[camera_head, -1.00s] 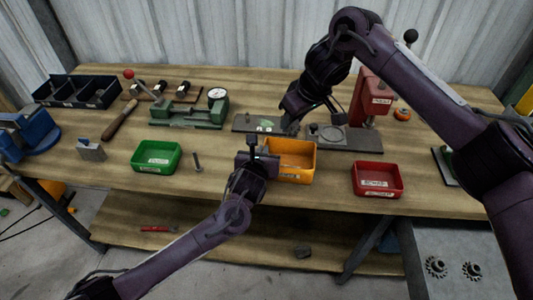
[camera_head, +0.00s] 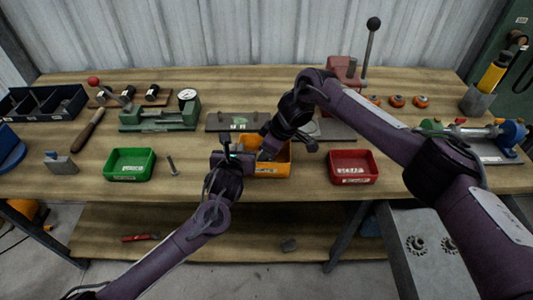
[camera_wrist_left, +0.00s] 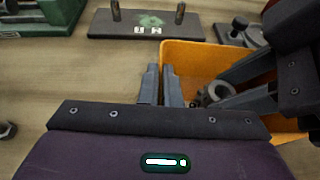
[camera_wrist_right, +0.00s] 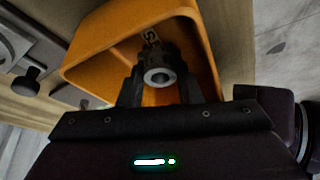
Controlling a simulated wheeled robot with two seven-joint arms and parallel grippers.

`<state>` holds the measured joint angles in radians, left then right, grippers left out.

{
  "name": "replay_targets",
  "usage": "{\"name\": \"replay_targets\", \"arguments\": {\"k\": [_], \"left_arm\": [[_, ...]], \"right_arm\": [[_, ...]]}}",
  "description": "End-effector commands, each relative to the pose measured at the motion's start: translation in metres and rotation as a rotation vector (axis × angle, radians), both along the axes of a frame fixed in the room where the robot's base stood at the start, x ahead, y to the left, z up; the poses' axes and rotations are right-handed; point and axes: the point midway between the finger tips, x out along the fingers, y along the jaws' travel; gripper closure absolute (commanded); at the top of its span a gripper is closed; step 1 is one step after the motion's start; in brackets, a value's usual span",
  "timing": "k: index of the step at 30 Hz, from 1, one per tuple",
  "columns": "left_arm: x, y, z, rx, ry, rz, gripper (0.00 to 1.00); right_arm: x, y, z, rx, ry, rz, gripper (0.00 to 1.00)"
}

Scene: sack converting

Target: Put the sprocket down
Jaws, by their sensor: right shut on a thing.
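The sprocket (camera_wrist_right: 158,76) is a small dark grey toothed part with a round bore, held between the fingers of my right gripper (camera_wrist_right: 160,88). In the left wrist view the sprocket (camera_wrist_left: 216,94) shows within the outline of the orange bin (camera_wrist_left: 190,52); I cannot tell whether it touches the bin floor. The orange bin (camera_head: 272,171) stands at the front middle of the bench. My left gripper (camera_wrist_left: 161,78) has its fingers together with nothing between them, beside the bin's left edge. In the head view the sprocket is hidden by my arms.
A green bin (camera_head: 130,166) and an upright bolt (camera_head: 172,165) are to the left. A red bin (camera_head: 353,168) is to the right. A flat plate (camera_head: 235,122) lies behind the orange bin. Two sprockets (camera_head: 416,245) lie on a grey surface at lower right.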

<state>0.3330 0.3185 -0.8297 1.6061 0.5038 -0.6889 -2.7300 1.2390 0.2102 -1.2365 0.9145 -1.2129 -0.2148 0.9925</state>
Motion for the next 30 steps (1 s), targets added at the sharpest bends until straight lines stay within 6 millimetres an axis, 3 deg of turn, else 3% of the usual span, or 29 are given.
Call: {"name": "replay_targets", "arguments": {"k": [3,14,15,17,26,30], "left_arm": [[0.0,0.0,0.0,0.0,0.0,0.0,1.0],[0.0,0.0,0.0,0.0,0.0,0.0,1.0],[0.0,0.0,0.0,0.0,0.0,0.0,1.0],[0.0,0.0,0.0,0.0,0.0,0.0,1.0],[0.0,0.0,0.0,0.0,0.0,0.0,1.0],[0.0,0.0,0.0,0.0,0.0,0.0,1.0]], "right_arm": [[0.0,0.001,-0.01,0.002,-0.002,0.0,0.96],[0.001,0.001,-0.014,0.002,-0.003,-0.001,0.96],[0.0,0.0,-0.016,0.0,-0.001,0.0,0.67],[0.001,0.0,-0.015,0.0,-0.001,0.0,0.59],[0.001,0.0,-0.013,0.001,-0.003,-0.001,0.59],[-0.001,-0.005,-0.001,0.001,-0.004,-0.001,0.59]]}}
